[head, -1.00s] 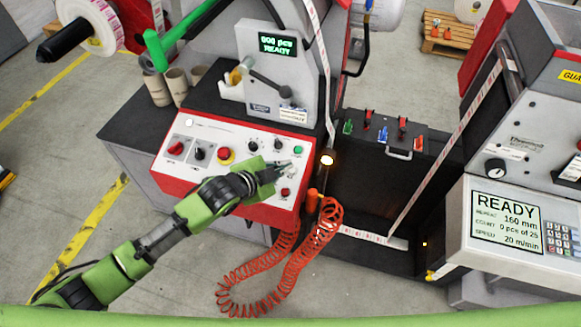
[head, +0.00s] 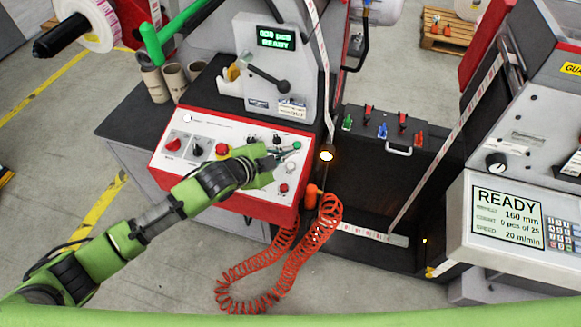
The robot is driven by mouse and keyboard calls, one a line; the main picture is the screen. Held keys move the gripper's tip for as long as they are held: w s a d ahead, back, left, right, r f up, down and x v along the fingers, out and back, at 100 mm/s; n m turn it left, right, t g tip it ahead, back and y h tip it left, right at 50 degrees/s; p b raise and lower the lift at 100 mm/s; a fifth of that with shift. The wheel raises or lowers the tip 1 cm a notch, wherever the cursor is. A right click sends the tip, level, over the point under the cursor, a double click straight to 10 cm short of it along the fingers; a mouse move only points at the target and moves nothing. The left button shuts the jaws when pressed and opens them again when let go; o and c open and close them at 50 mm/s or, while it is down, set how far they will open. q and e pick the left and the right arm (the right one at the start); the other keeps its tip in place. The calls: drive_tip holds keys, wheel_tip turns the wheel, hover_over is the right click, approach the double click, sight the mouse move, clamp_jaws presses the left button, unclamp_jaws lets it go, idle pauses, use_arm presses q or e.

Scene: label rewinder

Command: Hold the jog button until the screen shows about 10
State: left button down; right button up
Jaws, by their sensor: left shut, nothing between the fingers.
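My left gripper (head: 287,151) is shut and empty over the right part of the white control panel (head: 216,134) with the red frame. Its fingertips are close to the green button (head: 297,145); I cannot tell whether they touch it. A pale button (head: 291,166) and a red button (head: 284,188) sit just below the fingertips. I cannot read which button is the jog button. The small screen (head: 276,38) above the panel shows a pcs count and READY in green; the count looks like zero. My right gripper is not in view.
A black lever (head: 268,77) stands above the panel. A coiled orange hose (head: 300,265) hangs below its right end, near a lit lamp (head: 327,153). The machine at right has a larger screen (head: 507,221) reading READY and 0 pcs of 25.

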sight(291, 166)
use_arm(q)
drive_tip(key=f+b, duration=0.2)
drive_tip(key=w+f+b, duration=0.1)
drive_tip(key=f, duration=0.1)
drive_tip(key=f+b, duration=0.2)
drive_tip(key=shift+w+d+f+b, duration=0.2)
drive_tip(key=shift+w+d+b, duration=0.1)
drive_tip(key=shift+w+b, duration=0.05)
drive_tip(key=shift+w+f, duration=0.15)
drive_tip(key=shift+f, duration=0.2)
idle(0.8)
drive_tip(key=shift+w+f+b, duration=0.1)
drive_tip(key=shift+f+b, duration=0.25)
